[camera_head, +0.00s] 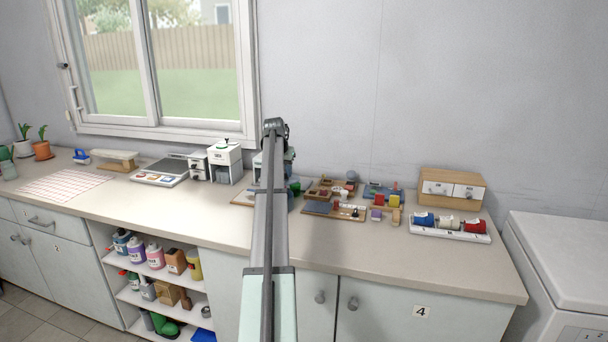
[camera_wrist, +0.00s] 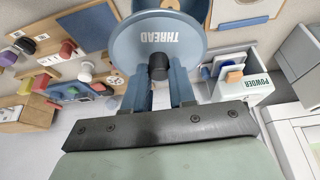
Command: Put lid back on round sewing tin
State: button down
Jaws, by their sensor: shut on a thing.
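A round blue lid (camera_wrist: 192,36) marked THREAD fills the upper middle of the wrist view. Its black knob (camera_wrist: 158,66) stands between the two fingers of my gripper (camera_wrist: 160,76). My gripper is shut on the knob and holds the lid. In the head view my gripper (camera_head: 287,160) is over the counter, largely hidden behind my arm, and the lid cannot be told apart there.
Wooden boards (camera_head: 350,213) with several small pieces lie right of my arm. A white tray of thread spools (camera_head: 450,229) and a wooden drawer box (camera_head: 463,176) stand farther right. A white POWDER box (camera_wrist: 259,86) shows in the wrist view. The counter front (camera_head: 220,220) is clear.

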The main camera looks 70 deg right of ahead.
jog(key=w, duration=0.3)
jog(key=shift+w+a+r, duration=0.3)
jog(key=shift+s+d+r+m+g, duration=0.15)
jog(key=shift+s+m+g, duration=0.15)
jog(key=shift+m, duration=0.3)
jog(key=shift+s+a+m, duration=0.2)
jog(key=shift+s+m, duration=0.05)
jog(key=shift+m, duration=0.65)
jog(key=shift+f, duration=0.25)
jog(key=shift+f, duration=3.05)
jog(key=shift+f, duration=0.15)
